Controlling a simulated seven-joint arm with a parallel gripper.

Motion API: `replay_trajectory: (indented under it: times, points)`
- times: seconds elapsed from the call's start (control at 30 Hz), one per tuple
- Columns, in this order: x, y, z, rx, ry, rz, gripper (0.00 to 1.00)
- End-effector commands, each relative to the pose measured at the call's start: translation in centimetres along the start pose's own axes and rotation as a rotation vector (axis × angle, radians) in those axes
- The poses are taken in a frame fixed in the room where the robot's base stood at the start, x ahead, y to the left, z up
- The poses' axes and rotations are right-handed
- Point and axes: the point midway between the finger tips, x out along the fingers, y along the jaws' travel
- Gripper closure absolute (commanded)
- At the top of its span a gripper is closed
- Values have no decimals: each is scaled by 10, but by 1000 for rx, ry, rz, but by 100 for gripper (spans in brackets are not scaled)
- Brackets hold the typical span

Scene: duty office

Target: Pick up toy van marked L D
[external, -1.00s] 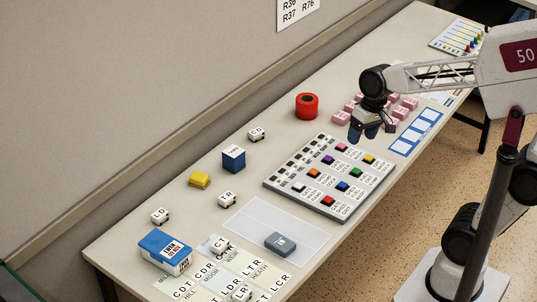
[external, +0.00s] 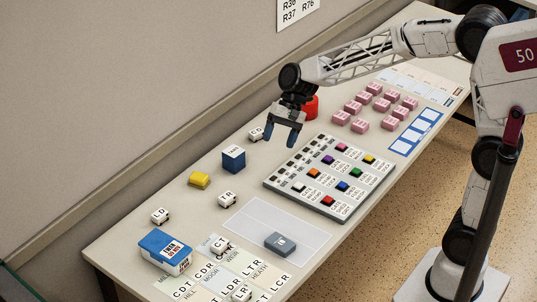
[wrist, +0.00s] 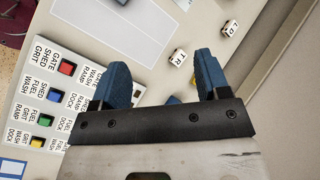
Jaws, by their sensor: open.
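The toy van marked L D (external: 160,216) is a small white block with dark wheels, standing near the left end of the table, behind a blue-and-white box. It also shows at the top of the wrist view (wrist: 230,31), past the van marked T R (wrist: 178,57). My gripper (external: 281,142) is open and empty above the table, near the back edge of the button panel. It is well to the right of and behind the L D van in the external view. Its two blue fingers (wrist: 160,72) are spread in the wrist view, with nothing gripped.
The T R van (external: 227,199), yellow block (external: 199,180), blue cube (external: 233,159) and another van (external: 256,134) stand between. The blue-and-white box (external: 165,252) is close to the L D van. The button panel (external: 268,184), red roll (external: 311,107) and wall (external: 110,110) are nearby.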

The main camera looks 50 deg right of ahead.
Motion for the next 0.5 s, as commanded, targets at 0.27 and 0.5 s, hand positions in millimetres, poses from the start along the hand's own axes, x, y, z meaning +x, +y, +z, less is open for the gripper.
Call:
replay_trajectory:
  times: [0.27,0.5]
  points:
    - [43,-48,-38,144,-93,-60,31]
    - [83,-86,-71,271,-173,-109,31]
